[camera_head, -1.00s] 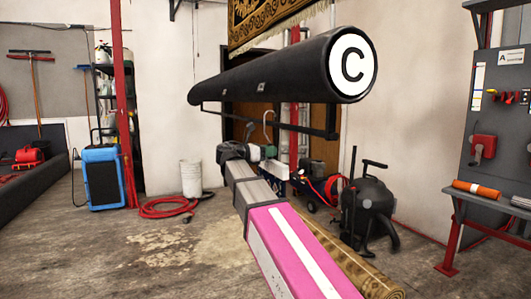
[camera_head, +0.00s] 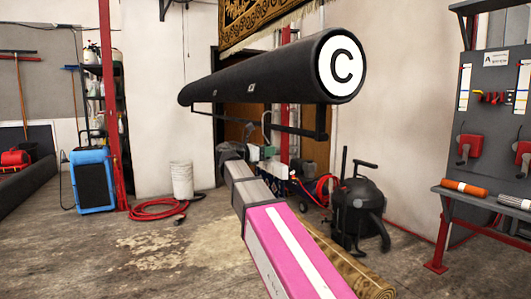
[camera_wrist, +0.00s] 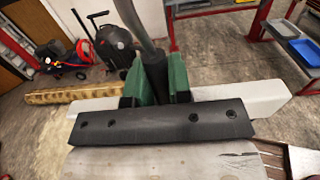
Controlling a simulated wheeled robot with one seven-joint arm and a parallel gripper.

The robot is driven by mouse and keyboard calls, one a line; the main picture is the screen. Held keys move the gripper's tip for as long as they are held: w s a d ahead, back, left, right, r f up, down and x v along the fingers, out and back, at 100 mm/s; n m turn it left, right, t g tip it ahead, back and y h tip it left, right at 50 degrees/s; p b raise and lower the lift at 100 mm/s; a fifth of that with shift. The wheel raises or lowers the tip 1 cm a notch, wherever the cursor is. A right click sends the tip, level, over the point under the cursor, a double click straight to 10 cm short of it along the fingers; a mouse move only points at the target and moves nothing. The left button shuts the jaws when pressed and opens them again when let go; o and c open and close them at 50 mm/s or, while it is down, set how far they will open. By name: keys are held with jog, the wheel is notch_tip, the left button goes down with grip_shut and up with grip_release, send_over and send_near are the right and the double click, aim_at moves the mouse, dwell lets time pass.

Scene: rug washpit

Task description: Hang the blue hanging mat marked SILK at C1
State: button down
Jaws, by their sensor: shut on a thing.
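The long black round pole marked C (camera_head: 270,75) runs across the head view, with a thin dark rail (camera_head: 255,127) under it. Two small tags on the pole are too small to read, so I cannot tell which spot is C1. My gripper (camera_head: 253,153) is beyond and below the pole, partly hidden by my arm. In the wrist view its green-padded fingers (camera_wrist: 162,85) are shut on the dark base of a grey curved hook (camera_wrist: 135,22). The hook (camera_head: 265,122) rises near the rail in the head view; I cannot tell if they touch. No blue mat or SILK mark is visible.
A black vacuum (camera_head: 358,212) and a rolled gold rug (camera_head: 345,262) are on the floor to the right. A tool bench (camera_head: 485,197) stands at far right. A blue machine (camera_head: 92,180), white bucket (camera_head: 181,180) and red hose (camera_head: 150,209) are at left. The front left floor is clear.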

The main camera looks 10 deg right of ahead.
jog(key=shift+x, duration=1.3)
jog(key=shift+f, duration=2.1)
jog(key=c, duration=1)
grip_release()
jog(key=shift+o, duration=0.2)
